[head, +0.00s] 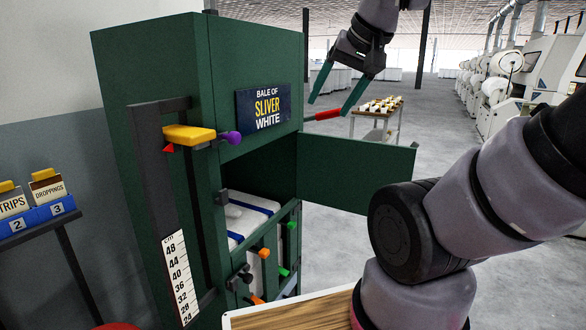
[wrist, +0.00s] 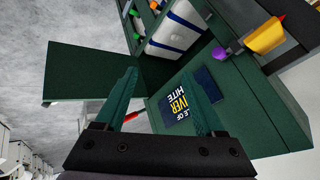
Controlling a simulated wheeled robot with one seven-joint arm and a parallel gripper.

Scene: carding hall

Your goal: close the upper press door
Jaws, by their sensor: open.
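In the wrist view the door (wrist: 90,72) spreads left of the sign (wrist: 190,102). My gripper (head: 332,105) is open and empty, pointing down above the door, in front of the press's upper right. Its two green fingers (wrist: 165,105) show in the wrist view. I cannot tell its exact gap to the door.
A yellow pointer block (head: 188,134) and a scale (head: 181,275) are on the press's left side. A red-tipped lever (head: 322,115) sticks out right of the sign. A small table (head: 378,115) with samples stands behind. Open grey floor lies to the right.

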